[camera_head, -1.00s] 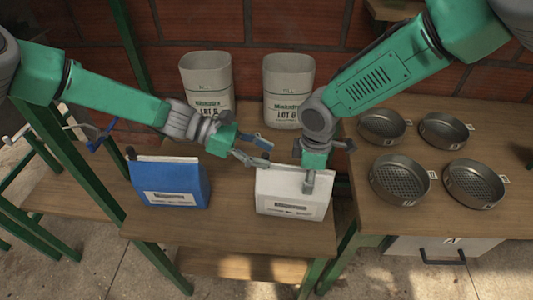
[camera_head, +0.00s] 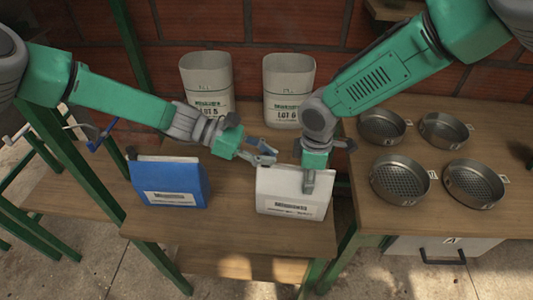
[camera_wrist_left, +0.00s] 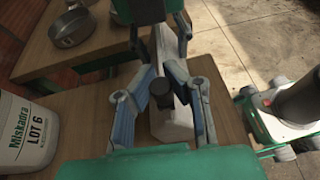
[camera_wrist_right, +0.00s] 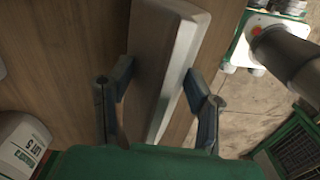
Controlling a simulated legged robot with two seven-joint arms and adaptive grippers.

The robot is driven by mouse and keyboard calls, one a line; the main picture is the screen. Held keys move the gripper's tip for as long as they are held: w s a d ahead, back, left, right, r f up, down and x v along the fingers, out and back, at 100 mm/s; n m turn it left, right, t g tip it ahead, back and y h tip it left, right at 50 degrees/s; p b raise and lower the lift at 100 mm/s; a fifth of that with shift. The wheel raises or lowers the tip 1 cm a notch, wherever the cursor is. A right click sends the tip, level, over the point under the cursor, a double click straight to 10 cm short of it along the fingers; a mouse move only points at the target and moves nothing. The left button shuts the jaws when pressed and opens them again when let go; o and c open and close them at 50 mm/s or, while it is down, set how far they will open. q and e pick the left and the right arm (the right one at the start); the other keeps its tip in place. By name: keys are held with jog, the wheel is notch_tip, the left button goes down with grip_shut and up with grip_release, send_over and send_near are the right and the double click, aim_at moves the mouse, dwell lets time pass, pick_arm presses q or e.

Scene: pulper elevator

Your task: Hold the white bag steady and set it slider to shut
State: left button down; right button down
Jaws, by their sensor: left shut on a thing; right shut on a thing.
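The white bag (camera_head: 291,207) stands upright on the small wooden table, its label facing the front. My right gripper (camera_head: 309,180) is shut across the bag's top from above. In the right wrist view the bag (camera_wrist_right: 172,70) lies between the two fingers of my right gripper (camera_wrist_right: 160,82). My left gripper (camera_head: 270,154) is at the bag's upper left end. In the left wrist view a dark round slider knob (camera_wrist_left: 164,101) sits between the fingers of my left gripper (camera_wrist_left: 165,84), which are shut on it. The slider is hidden in the head view.
A blue bag (camera_head: 170,184) stands on the table to the left. Two pale lot bins, LOT 5 (camera_head: 207,82) and LOT 6 (camera_head: 289,88), stand behind. Several round metal sieves (camera_head: 400,180) are on the right-hand table. The table front (camera_head: 235,235) is clear.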

pick_arm(q)
jog(key=d, duration=0.5)
jog(key=shift+s, duration=0.15)
jog(key=c, duration=1.4)
grip_release()
jog(key=shift+c, duration=0.2)
jog(key=shift+a, duration=0.1)
jog(key=v, duration=1.2)
